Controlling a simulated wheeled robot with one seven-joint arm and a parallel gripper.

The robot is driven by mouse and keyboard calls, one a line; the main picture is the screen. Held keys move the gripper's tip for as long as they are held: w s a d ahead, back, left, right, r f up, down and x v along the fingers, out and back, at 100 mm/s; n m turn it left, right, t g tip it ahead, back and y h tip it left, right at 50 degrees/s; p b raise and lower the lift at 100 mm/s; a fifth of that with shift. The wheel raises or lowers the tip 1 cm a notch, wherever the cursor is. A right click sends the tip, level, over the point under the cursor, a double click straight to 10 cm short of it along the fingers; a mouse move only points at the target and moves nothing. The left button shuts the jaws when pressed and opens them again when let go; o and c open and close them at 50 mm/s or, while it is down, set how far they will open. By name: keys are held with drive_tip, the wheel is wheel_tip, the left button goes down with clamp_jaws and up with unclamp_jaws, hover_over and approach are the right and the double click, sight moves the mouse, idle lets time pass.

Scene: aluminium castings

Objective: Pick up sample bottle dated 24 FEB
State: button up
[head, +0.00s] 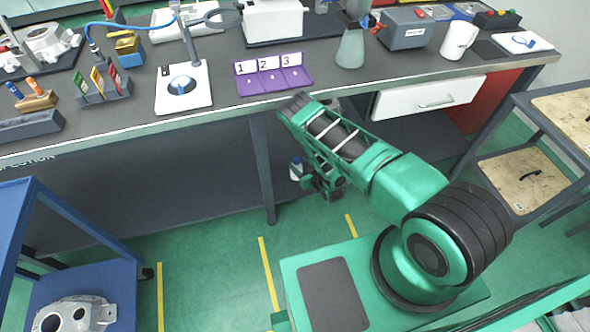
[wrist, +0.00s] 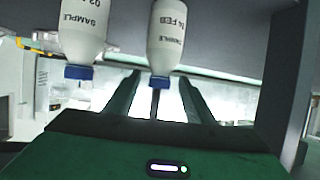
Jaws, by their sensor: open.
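In the wrist view two white bottles with blue caps hang upside down in the picture. The right one (wrist: 168,42) has a label that appears to read 24 FEB, though its first digit is hard to make out. The left bottle (wrist: 80,35) has a label starting 02, cut off by the frame edge. My gripper (wrist: 158,80) is open, and the right bottle's cap appears between its two fingers, with no visible grip. In the head view my gripper (head: 322,188) is low at the bench front, beside a small white bottle (head: 296,168) whose label is unreadable.
The grey workbench (head: 215,103) runs above my gripper, with a purple numbered holder (head: 272,80) near its front edge. A bench leg (head: 263,170) stands left of the gripper. A blue cart (head: 110,270) is at left and a wooden-shelved rack (head: 525,180) at right.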

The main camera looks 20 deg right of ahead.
drive_tip(key=x, duration=0.2)
drive_tip(key=shift+w+a, duration=0.2)
drive_tip(key=shift+x, duration=2.55)
drive_tip(key=shift+d, duration=0.15)
clamp_jaws()
